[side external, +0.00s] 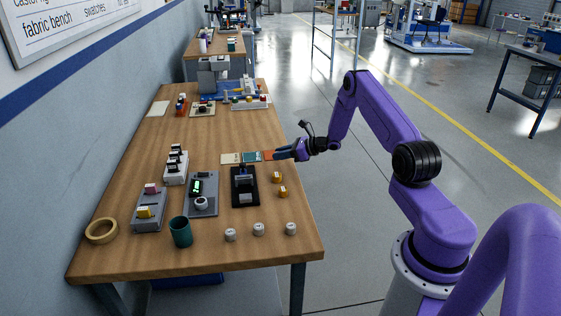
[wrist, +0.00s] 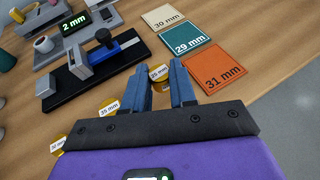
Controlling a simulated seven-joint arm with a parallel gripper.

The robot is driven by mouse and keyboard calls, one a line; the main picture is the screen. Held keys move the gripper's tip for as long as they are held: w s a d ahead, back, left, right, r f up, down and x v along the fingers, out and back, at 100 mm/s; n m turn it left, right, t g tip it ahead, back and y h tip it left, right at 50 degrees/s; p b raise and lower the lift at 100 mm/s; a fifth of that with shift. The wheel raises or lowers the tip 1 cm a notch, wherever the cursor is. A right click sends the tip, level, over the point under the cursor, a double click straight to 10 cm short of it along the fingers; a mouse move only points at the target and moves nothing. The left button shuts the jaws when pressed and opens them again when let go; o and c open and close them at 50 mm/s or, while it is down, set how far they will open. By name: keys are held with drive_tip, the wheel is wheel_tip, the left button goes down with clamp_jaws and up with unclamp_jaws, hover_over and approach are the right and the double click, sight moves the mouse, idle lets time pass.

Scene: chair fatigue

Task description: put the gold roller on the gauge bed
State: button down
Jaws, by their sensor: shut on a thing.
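My gripper (side external: 280,153) is by the table's right edge, beside the orange card in the side view. In the wrist view its blue fingers (wrist: 160,66) are shut on a gold roller (wrist: 158,73) with a white label; the side view hides that roller. Two more gold rollers stand on the table, one (side external: 277,176) nearer the gripper and one (side external: 283,191) further forward. What looks like the gauge bed (side external: 245,200) is a black base with grey blocks and a blue slide. It also shows in the wrist view (wrist: 72,85), and no roller is visible on it.
A grey instrument (side external: 201,208) with a green display reading 2 mm stands left of the black base. Cards marked 30 mm (wrist: 170,17), 29 mm (wrist: 188,42) and 31 mm (wrist: 213,72) lie behind it. White rollers (side external: 259,229) and a green cup (side external: 180,232) stand in front.

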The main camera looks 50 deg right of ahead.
sight(281, 167)
drive_tip(key=shift+w+d+f, duration=0.1)
drive_tip(key=shift+w+f, duration=0.1)
drive_tip(key=shift+f, duration=0.4)
drive_tip(key=shift+w+d+f, duration=0.1)
drive_tip(key=shift+w+f, duration=0.1)
drive_tip(key=shift+f, duration=1.05)
drive_tip(key=shift+f, duration=0.15)
drive_tip(key=c, duration=0.9)
unclamp_jaws()
